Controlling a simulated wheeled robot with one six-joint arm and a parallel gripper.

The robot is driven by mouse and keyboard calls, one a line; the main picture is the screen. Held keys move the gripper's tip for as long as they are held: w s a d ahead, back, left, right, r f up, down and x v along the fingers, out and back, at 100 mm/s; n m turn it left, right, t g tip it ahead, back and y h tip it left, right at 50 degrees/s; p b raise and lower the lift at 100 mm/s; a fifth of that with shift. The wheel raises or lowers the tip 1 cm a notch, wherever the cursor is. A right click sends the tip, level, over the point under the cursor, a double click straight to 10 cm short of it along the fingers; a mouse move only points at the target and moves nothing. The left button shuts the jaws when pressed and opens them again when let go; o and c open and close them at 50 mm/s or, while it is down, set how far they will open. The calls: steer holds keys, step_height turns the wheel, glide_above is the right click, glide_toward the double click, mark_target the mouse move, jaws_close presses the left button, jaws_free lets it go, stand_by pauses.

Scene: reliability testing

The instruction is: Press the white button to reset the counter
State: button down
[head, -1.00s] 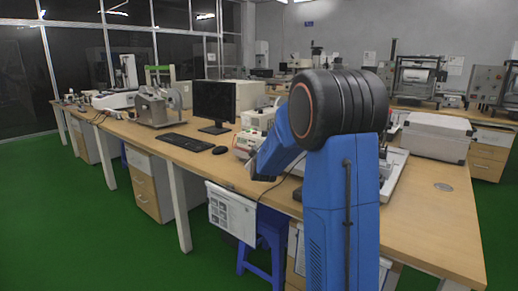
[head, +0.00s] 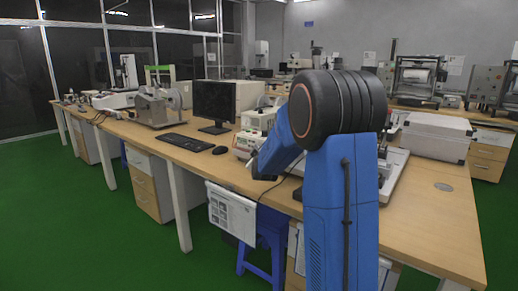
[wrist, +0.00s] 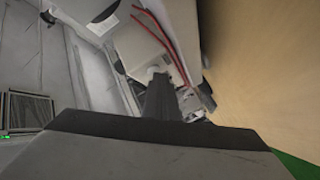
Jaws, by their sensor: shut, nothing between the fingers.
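In the wrist view my gripper (wrist: 160,82) is shut and empty, its dark fingers pointing at a pale machine (wrist: 135,38) with red wires. A small whitish piece (wrist: 154,71) shows right at the fingertips. It may be the white button, but I cannot tell, nor whether the fingers touch it. In the head view a white machine (head: 246,139) stands on the table, partly behind my blue arm. My fingertips are hidden there. The counter cannot be made out clearly.
The wooden table (head: 430,225) carries a monitor (head: 213,101), a keyboard (head: 183,142) and a mouse (head: 220,150) to the left of my arm. A grey case (head: 437,136) lies to the right. Red wires (wrist: 158,36) hang close to my fingers.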

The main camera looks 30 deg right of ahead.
steer(key=shift+a, duration=0.15)
steer(key=shift+s+a, duration=0.3)
steer(key=shift+a, duration=0.3)
steer(key=shift+a, duration=0.1)
steer(key=shift+s+a, duration=0.3)
steer(key=shift+a, duration=0.45)
steer(key=shift+s+a, duration=0.25)
steer(key=shift+a, duration=0.5)
steer(key=shift+s+a, duration=0.3)
steer(key=shift+a, duration=0.45)
